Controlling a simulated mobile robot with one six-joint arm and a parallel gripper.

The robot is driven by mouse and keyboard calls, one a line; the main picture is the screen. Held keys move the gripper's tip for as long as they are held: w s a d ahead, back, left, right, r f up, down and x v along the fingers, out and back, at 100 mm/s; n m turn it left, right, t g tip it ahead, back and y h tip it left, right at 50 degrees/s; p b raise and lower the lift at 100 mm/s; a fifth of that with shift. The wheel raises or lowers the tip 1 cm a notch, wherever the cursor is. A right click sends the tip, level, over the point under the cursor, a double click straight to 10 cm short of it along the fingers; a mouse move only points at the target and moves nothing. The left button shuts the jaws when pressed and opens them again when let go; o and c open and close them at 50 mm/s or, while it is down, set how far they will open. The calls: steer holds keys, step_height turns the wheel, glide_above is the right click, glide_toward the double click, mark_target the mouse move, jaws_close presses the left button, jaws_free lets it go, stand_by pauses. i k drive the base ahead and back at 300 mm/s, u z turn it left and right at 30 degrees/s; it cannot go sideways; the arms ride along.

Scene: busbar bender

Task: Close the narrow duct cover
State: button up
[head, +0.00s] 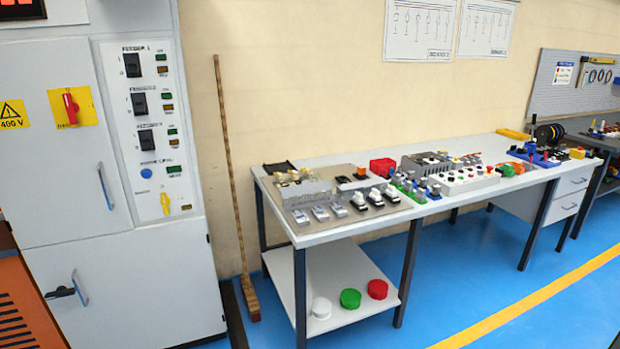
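A tan mounting panel (345,212) lies on the left part of the white workbench (450,199). On it a wider grey slotted duct (307,194) stands near the left edge. A narrower grey slotted piece (358,185) stands to its right and looks like the narrow duct. The picture is too small to show its cover or whether it is open. My gripper is not in view.
Switches, terminal blocks and a red bin (382,167) crowd the bench. Green, red and white spools (350,298) sit on the lower shelf. A grey cabinet (110,200) and broom (232,180) stand left. Blue floor (440,290) is clear in front.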

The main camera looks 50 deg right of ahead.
mark_target(306, 187)
steer(key=z, duration=0.35)
steer(key=i, duration=0.9)
steer(key=z, duration=0.1)
